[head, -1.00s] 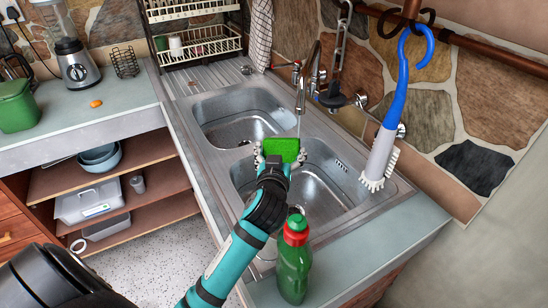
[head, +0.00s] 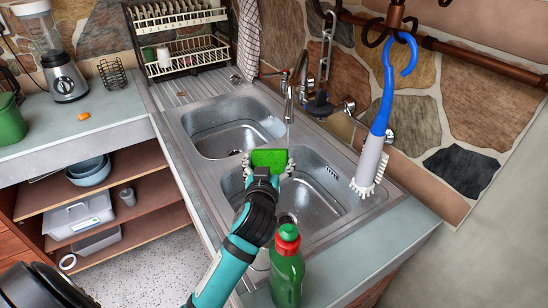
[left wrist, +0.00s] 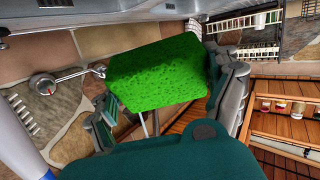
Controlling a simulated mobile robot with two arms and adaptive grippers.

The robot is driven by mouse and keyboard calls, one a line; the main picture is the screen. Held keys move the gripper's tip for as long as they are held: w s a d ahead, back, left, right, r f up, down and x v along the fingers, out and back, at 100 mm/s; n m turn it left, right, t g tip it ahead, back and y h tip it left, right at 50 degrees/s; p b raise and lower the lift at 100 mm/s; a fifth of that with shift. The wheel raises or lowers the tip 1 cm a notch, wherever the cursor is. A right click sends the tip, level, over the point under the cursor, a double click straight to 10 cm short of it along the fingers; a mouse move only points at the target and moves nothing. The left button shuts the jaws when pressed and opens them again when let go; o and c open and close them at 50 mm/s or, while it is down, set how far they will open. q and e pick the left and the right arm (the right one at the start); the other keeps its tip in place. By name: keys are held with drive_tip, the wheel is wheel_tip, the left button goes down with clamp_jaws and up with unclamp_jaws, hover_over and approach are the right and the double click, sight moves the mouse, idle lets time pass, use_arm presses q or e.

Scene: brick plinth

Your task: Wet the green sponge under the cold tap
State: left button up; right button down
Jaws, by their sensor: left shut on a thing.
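The green sponge (head: 269,158) is held level by my left gripper (head: 268,163) over the front basin (head: 312,205) of the steel sink. The gripper is shut on it, one finger at each side. In the left wrist view the sponge (left wrist: 155,73) fills the space between the fingers. The curved tap spout (head: 290,92) stands behind the sponge, and a thin pale line like running water drops from it near the sponge's back edge. I cannot tell whether it touches the sponge. One tap handle (head: 348,105) is on the wall at right. My right gripper is not in view.
A green bottle with a red cap (head: 287,268) stands at the sink's front edge. A blue-handled brush (head: 370,168) hangs at right. A dish rack (head: 185,52) stands behind the rear basin (head: 228,126), which looks empty. A blender (head: 62,75) is on the left counter.

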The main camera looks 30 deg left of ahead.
use_arm(q)
drive_tip(key=s+a, duration=0.1)
drive_tip(key=s, duration=0.5)
drive_tip(key=shift+s+p, duration=0.2)
drive_tip(key=shift+p, duration=0.15)
drive_tip(key=shift+a, duration=0.1)
idle(1.0)
drive_tip(key=shift+s+r+p, duration=0.3)
drive_tip(key=shift+r+p, duration=0.15)
drive_tip(key=s+r+p, duration=0.1)
drive_tip(key=s, duration=0.1)
drive_tip(key=s+a+r+p, duration=0.1)
drive_tip(key=s+r+p, duration=0.1)
drive_tip(key=shift+s+r, duration=0.1)
drive_tip(key=shift+s, duration=0.05)
idle(0.4)
